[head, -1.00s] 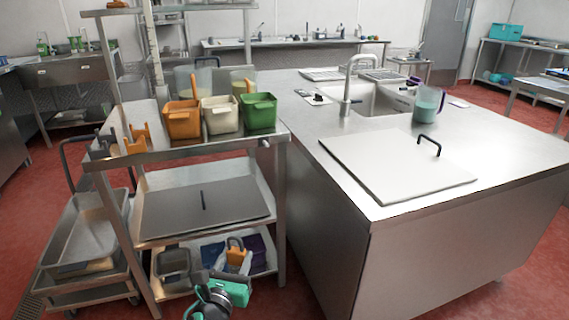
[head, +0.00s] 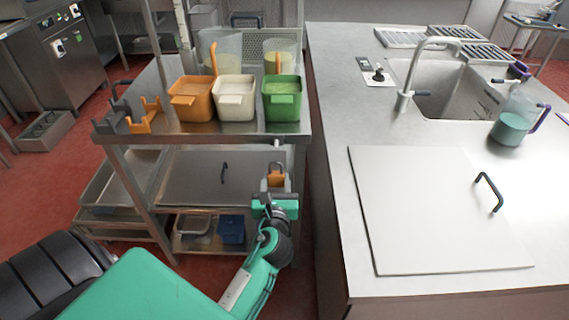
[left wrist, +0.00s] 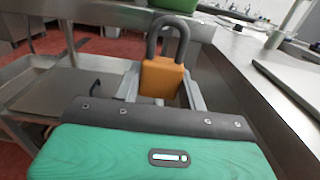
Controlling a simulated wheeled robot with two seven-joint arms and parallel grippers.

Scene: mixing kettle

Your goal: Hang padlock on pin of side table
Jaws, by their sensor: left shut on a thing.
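The padlock (head: 274,179) has an orange body and a dark grey shackle, which points up. My left gripper (head: 275,188) is shut on its body; in the left wrist view the padlock (left wrist: 161,80) sits upright between the two fingers. The steel side table (head: 165,137) stands to the left of the counter. Its small pin (head: 276,142) shows at the right end of the front edge, just above the shackle in the head view. Padlock and pin look apart. I cannot make out the pin in the left wrist view. My right gripper is not in view.
Orange (head: 191,105), white (head: 234,105) and green (head: 282,105) bins stand on the side table, with an orange holder (head: 143,125) at its left. The counter (head: 325,130) stands close on the right, with a narrow gap between. A lower shelf holds a grey lid (head: 190,183).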

